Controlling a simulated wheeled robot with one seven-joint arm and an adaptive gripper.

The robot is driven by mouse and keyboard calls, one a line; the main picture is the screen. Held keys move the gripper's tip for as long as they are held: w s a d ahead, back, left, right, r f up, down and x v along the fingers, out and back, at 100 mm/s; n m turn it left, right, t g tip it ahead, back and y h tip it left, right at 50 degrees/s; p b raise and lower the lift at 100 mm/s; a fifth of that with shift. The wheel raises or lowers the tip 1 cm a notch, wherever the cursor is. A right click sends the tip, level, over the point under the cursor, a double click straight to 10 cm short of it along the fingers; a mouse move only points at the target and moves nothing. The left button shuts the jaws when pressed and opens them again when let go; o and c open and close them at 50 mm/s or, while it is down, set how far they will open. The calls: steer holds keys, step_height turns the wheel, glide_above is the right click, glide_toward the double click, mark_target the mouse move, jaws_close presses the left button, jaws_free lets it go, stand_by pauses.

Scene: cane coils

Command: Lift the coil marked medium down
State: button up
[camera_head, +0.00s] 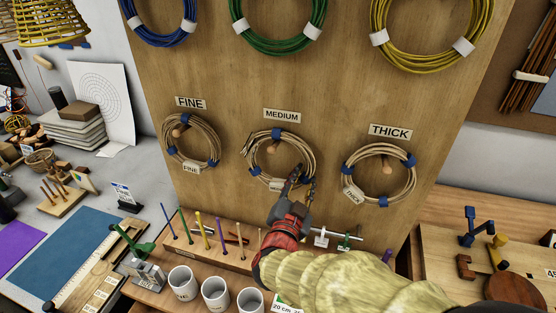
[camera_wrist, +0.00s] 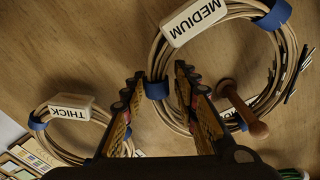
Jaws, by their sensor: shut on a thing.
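The medium coil (camera_head: 250,160) is a ring of tan cane with blue ties, hanging on the board under the MEDIUM label (camera_head: 282,115). A wooden peg (camera_wrist: 245,112) passes through the ring. My gripper (camera_head: 301,181) is at the coil's lower right in the head view and hides part of its tag. In the wrist view my gripper (camera_wrist: 160,82) has its two fingers either side of the coil's strands (camera_wrist: 158,58), beside a blue tie. It is shut on the coil. The coil's tag (camera_wrist: 194,21) reads MEDIUM, upside down there.
The fine coil (camera_head: 168,152) hangs to the left and the thick coil (camera_head: 380,200) to the right, close by. Coloured coils hang above. Below are a wooden rack (camera_head: 215,240) of upright coloured sticks and several white cups (camera_head: 215,293). Bare board lies between the coils.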

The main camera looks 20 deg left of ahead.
steer(key=shift+s+a+r+p, duration=0.15)
steer(key=shift+r+p, duration=0.2)
steer(key=shift+r, duration=0.5)
steer(key=s+d+p, duration=0.1)
steer(key=s, duration=1.1)
steer(key=shift+d, duration=0.2)
steer(key=shift+r, duration=0.1)
stand_by(0.6)
